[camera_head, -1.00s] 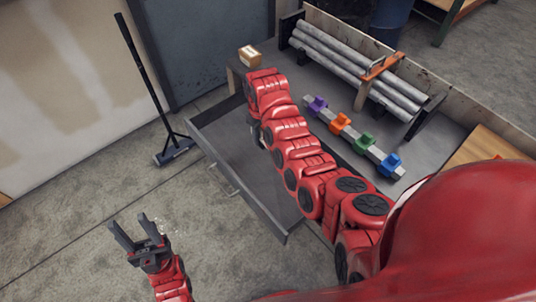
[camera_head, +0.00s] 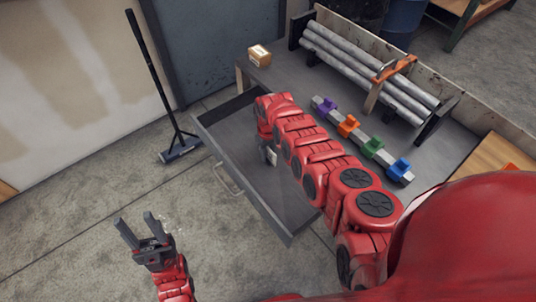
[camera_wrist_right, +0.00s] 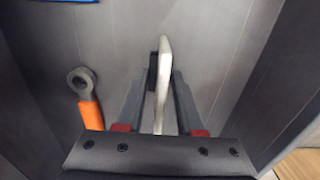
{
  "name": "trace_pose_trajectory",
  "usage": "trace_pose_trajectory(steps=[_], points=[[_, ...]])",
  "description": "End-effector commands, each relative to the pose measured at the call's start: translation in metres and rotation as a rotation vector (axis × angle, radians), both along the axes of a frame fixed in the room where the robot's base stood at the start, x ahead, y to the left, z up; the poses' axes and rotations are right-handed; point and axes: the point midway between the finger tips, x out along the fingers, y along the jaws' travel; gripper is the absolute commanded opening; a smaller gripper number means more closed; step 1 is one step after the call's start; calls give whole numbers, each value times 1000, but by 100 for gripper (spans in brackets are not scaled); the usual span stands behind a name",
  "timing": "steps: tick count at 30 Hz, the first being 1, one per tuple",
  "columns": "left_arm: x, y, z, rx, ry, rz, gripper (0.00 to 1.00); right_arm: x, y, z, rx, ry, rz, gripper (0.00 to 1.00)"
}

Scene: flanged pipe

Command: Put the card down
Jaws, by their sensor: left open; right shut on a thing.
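The card is a thin pale sheet (camera_wrist_right: 163,75), seen nearly edge-on in the right wrist view. My right gripper (camera_wrist_right: 160,95) is shut on it, one finger on each side. In the head view a small white bit of the card (camera_head: 272,158) shows by my right gripper (camera_head: 268,152), over the open drawer (camera_head: 222,138). My right arm hides much of the drawer's inside. I cannot tell whether the card touches the drawer floor. My left gripper (camera_head: 137,224) is open and empty, above the concrete floor at the lower left.
An orange-handled ring-ended tool (camera_wrist_right: 86,100) lies in the drawer, left of the card; a blue thing (camera_wrist_right: 70,1) shows at that view's top edge. On the workbench are a small box (camera_head: 259,55), a rail with coloured blocks (camera_head: 348,126) and racked pipes (camera_head: 365,62). A broom (camera_head: 180,148) stands left.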

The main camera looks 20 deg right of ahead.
Motion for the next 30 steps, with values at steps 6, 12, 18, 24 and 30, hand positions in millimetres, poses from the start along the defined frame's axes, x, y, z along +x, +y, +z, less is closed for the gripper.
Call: trace_pose_trajectory(steps=[6,12,18,24,30], points=[[0,0,0,0,0,0,50,1,0,0,-1,-1,0,0],[0,0,-2,0,0,0,50,1,0,-2,0,-2,0,54],[0,0,-2,0,0,0,50,1,0,-1,0,-2,0,66],[0,0,1,0,0,0,50,1,0,2,0,-2,0,66],[0,0,16,0,0,0,50,3,-1,25,0,-9,-1,66]])
